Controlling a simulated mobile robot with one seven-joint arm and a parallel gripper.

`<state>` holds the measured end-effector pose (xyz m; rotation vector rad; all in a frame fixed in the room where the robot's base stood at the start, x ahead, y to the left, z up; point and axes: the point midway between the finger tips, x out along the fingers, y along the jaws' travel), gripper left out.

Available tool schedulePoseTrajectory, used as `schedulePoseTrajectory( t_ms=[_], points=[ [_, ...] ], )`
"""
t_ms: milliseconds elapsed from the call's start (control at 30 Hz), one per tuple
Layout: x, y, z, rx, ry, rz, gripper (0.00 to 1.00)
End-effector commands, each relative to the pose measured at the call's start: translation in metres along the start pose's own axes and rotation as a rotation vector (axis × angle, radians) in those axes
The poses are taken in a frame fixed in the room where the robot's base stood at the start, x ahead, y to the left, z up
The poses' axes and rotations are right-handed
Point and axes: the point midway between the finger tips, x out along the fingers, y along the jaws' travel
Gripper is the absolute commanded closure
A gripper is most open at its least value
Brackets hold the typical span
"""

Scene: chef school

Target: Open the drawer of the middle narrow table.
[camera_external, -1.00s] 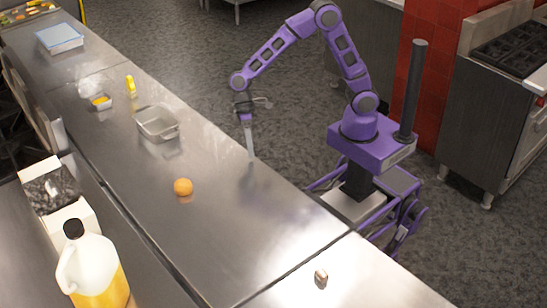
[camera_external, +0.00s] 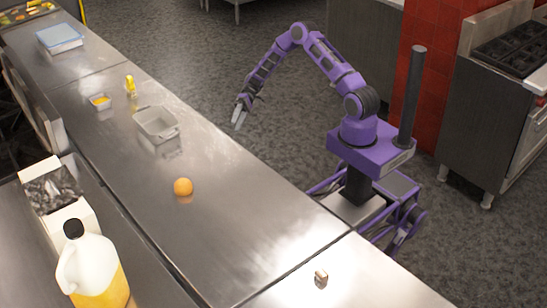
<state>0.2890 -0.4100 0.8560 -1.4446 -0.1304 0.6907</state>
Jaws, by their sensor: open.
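The middle narrow table (camera_external: 235,222) is a long steel counter running from the lower right to the upper left. No drawer front shows; the side of the table facing my base is hidden from this camera. My gripper (camera_external: 239,118) hangs beyond the table's far edge, pointing down, at about tabletop height or a little above; the exact height is hard to tell. Its two fingers look parted, with nothing between them.
On the table stand a metal pan (camera_external: 157,128), an orange (camera_external: 183,187), a small yellow-filled container (camera_external: 100,102) and a yellow bottle (camera_external: 130,86). A small object (camera_external: 321,277) lies on the adjoining counter. A stove (camera_external: 500,100) stands right; floor beyond my gripper is clear.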

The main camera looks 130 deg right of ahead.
Motion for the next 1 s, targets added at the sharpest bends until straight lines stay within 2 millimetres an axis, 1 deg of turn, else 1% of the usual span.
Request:
schedulePoseTrajectory(
  t_ms=[33,133,200,233,333,467,567,900,1000],
  points=[
    [-0.019,0.014,-0.010,-0.005,0.043,-0.050,0.53],
    [-0.046,0.025,-0.020,-0.026,0.101,-0.115,0.53],
    [-0.058,0.030,-0.024,-0.036,0.125,-0.142,0.53],
    [-0.060,0.031,-0.024,-0.039,0.130,-0.149,0.53],
    [-0.061,0.032,-0.026,-0.045,0.139,-0.160,0.53],
    [-0.045,0.029,-0.028,-0.044,0.136,-0.159,0.53],
    [-0.026,0.026,-0.030,-0.043,0.136,-0.159,0.53],
    [0.048,0.015,-0.040,-0.042,0.134,-0.157,0.53],
    [0.068,0.011,-0.043,-0.043,0.135,-0.157,0.53]
  ],
)
